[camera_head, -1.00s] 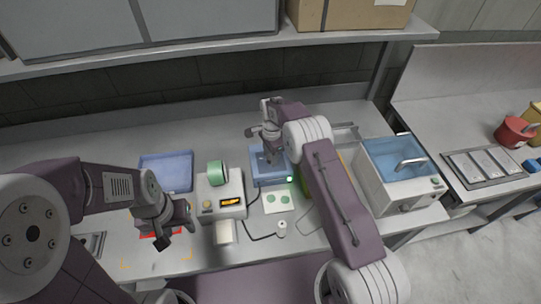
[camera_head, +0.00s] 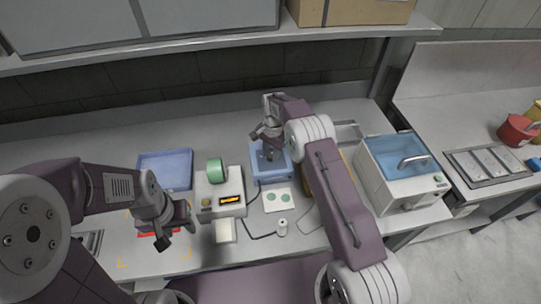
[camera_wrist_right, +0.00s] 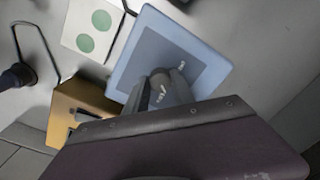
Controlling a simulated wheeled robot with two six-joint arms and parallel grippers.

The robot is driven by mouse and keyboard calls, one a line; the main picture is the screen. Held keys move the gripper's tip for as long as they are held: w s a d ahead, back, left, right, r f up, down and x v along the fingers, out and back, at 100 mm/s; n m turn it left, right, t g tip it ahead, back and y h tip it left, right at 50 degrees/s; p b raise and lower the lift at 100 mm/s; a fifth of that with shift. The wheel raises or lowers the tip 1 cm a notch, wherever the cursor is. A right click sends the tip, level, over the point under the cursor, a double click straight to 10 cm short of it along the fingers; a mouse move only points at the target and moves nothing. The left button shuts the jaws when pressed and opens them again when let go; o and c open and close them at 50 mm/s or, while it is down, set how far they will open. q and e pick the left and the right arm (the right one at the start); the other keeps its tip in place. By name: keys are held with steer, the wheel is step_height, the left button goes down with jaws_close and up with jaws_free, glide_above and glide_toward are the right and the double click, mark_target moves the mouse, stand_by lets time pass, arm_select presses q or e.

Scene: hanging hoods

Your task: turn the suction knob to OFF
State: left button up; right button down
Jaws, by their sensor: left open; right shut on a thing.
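The light blue unit (camera_head: 261,172) stands on the bench near the middle, and its blue top with a darker panel (camera_wrist_right: 140,55) shows in the right wrist view. My right gripper (camera_head: 268,146) is over this panel, pointing down, shut on what appears to be the suction knob (camera_wrist_right: 158,82). The fingers hide most of the knob, so its pointing direction cannot be told. Small white marks (camera_wrist_right: 181,65) on the panel are too small to read. My left gripper (camera_head: 176,232) is open and empty above the front left of the bench, near a red item (camera_head: 146,234).
A white device with a green roll (camera_head: 216,170) and lit orange display stands left of the unit. A white card with two green discs (camera_head: 278,200) lies in front of it. A blue tray (camera_head: 165,170) is at left; a blue-lidded bath (camera_head: 397,157) is at right.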

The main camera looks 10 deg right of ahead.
steer(key=n, duration=0.4)
steer(key=shift+w+d+r+n+b, duration=0.15)
steer(key=shift+w+r+n+b, duration=0.05)
steer(key=shift+n+b, duration=0.1)
steer(key=n, duration=0.4)
steer(key=shift+w+n, duration=0.1)
steer(key=shift+n, duration=0.2)
steer(key=n, duration=0.9)
steer(key=shift+n+g, duration=0.3)
steer(key=shift+r+n, duration=0.1)
steer(key=shift+n, duration=0.2)
steer(key=c, duration=1.1)
jaws_free()
steer(key=shift+o, duration=0.2)
steer(key=shift+f, duration=0.2)
